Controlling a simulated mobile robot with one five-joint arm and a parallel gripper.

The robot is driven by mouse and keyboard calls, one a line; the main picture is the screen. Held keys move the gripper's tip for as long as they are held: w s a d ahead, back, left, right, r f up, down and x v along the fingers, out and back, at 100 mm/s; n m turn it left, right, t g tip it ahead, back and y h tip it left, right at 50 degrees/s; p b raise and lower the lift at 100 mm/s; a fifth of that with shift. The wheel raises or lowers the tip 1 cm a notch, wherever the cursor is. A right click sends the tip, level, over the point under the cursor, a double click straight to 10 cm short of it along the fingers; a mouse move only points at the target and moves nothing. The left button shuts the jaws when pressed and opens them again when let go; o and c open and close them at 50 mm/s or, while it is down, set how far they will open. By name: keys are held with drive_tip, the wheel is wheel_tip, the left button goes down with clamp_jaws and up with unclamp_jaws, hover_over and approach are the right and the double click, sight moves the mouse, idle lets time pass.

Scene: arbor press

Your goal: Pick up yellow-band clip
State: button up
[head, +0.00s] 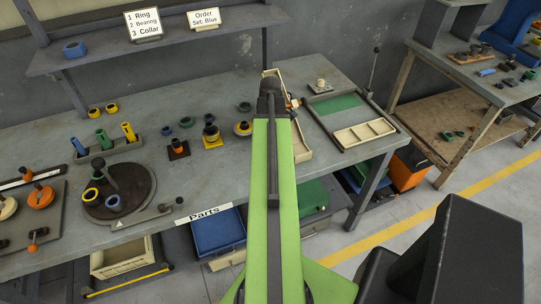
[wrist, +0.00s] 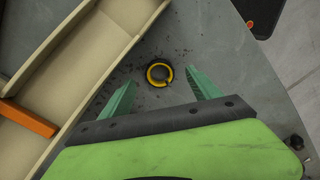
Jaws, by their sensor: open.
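The yellow-band clip (wrist: 153,82) shows in the wrist view as a small yellow ring with a dark inner edge, lying flat on the grey bench top. My gripper (wrist: 161,76) is open, with one green finger on either side of the clip in the picture. The fingers do not touch it, and its height above the bench is hard to tell. In the head view my green arm reaches over the bench and hides the gripper's fingertips and this clip.
A beige divided tray (wrist: 92,40) with an orange piece (wrist: 27,118) lies left of the clip. The bench edge runs to the right. In the head view a frame with a green panel and beige compartments (head: 364,134) stands right of my arm; several coloured parts lie left.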

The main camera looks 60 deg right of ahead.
wheel_tip(320, 180, down, 4)
drive_tip(key=shift+w+r+b, duration=0.1)
drive_tip(key=shift+r+b, duration=0.1)
drive_tip(key=shift+b, duration=0.85)
drive_tip(key=shift+r, duration=0.2)
drive_tip(key=c, duration=1.4)
drive_tip(key=shift+o, duration=0.2)
drive_tip(key=shift+r+p, duration=0.15)
drive_tip(key=shift+p, duration=0.15)
